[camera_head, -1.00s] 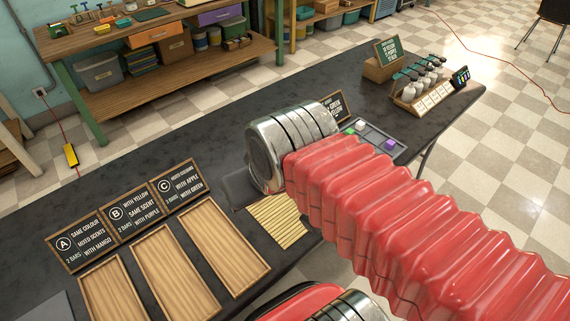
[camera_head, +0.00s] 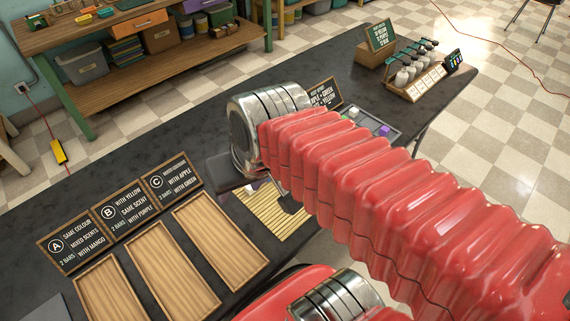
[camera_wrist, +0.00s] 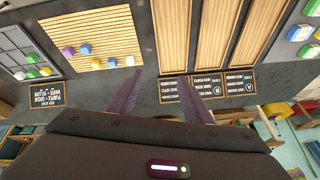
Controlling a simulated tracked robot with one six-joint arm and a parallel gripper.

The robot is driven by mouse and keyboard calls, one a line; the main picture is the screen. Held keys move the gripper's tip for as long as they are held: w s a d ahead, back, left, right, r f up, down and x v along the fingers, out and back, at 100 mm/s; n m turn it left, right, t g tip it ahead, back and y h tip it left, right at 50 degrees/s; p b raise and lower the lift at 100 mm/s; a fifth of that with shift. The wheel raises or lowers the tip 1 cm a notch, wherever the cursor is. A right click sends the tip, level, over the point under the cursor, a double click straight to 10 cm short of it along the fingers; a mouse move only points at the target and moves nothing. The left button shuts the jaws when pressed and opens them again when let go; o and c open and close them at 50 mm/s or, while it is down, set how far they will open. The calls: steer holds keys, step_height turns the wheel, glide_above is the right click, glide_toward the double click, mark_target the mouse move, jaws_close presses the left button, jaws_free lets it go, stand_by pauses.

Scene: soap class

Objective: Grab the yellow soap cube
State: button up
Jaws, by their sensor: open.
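A grey compartment tray (camera_wrist: 10,45) with cubes stands beside the mat. Wooden trays (camera_head: 187,299) and lettered signs (camera_head: 122,213) line the front left of the table. A dispenser rack (camera_head: 425,85) and a green sign (camera_head: 382,36) stand at the far right.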

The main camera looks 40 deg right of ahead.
steer(key=w+d+f+m+y, duration=0.2)
steer(key=w+f+m+y, duration=0.15)
steer(key=f+m, duration=0.35)
steer(key=w+d+f+m+y, duration=0.25)
steer(key=f+m+y, duration=0.2)
steer(key=m, duration=0.45)
steer(key=d+f+m+t+h, duration=0.2)
steer(key=d+f+m+t, duration=0.1)
steer(key=d, duration=0.4)
steer(key=d+f+m+t+h, duration=0.2)
steer(key=d+f+m+t, duration=0.1)
steer(key=d+f+m, duration=0.2)
steer(key=d+f+m+t+h, duration=0.2)
steer(key=d+f+m+h, duration=0.1)
steer(key=d+m, duration=0.6)
steer(key=shift+w+d+f+t, duration=0.2)
steer(key=shift+w+f+t, duration=0.2)
steer(key=shift+f, duration=0.25)
steer(key=x, duration=0.8)
steer(key=shift+w+a, duration=0.1)
steer(key=shift+w+f, duration=0.1)
steer(key=shift+w, duration=0.1)
